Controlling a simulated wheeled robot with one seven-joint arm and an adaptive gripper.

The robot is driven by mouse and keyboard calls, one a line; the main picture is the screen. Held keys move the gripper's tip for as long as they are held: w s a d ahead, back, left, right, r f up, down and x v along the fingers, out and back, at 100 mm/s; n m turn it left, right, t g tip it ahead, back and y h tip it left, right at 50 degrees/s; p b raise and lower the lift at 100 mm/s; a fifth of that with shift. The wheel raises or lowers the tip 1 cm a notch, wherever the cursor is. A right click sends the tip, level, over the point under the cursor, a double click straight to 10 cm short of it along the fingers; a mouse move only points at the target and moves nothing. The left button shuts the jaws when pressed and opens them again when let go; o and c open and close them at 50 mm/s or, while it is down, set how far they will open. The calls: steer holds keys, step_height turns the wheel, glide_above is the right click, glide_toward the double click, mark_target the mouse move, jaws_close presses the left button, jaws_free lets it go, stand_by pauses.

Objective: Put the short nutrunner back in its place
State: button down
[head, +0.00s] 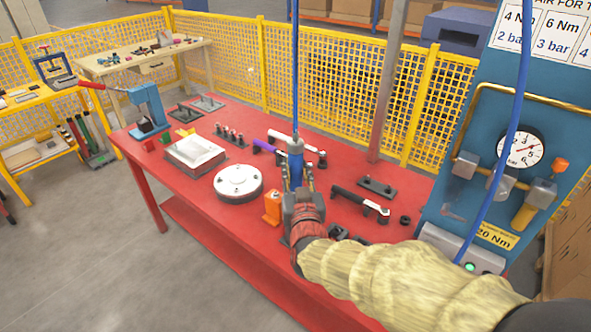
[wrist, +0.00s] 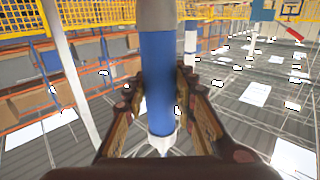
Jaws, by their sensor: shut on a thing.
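A blue cylindrical tool, which looks like the short nutrunner (head: 295,160), stands upright over the red table with a blue hose running up from its top. My gripper (head: 297,190) is shut around its lower body. In the wrist view the nutrunner (wrist: 157,80) is upright between the two fingers of my gripper (wrist: 160,115), with a grey upper part and a whitish lower end. My gripper and arm hide what lies right below the tool. I cannot tell which spot is its place.
The red table (head: 150,190) bears a round white flange (head: 238,182), a metal block (head: 194,152), an orange object (head: 272,206) and a black-handled wrench (head: 358,199). A blue panel with a gauge (head: 520,150) stands at right. Yellow mesh fence (head: 335,80) runs behind.

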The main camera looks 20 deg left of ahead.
mark_target(295, 182)
steer(key=shift+f+b, duration=1.7)
steer(key=shift+f, duration=0.45)
stand_by(0.9)
steer(key=shift+f, duration=1)
steer(key=c, duration=1.7)
jaws_free()
steer(key=o, duration=0.3)
steer(key=shift+f, duration=0.15)
steer(key=shift+f, duration=0.2)
steer(key=v, duration=1.2)
steer(key=shift+r, duration=0.2)
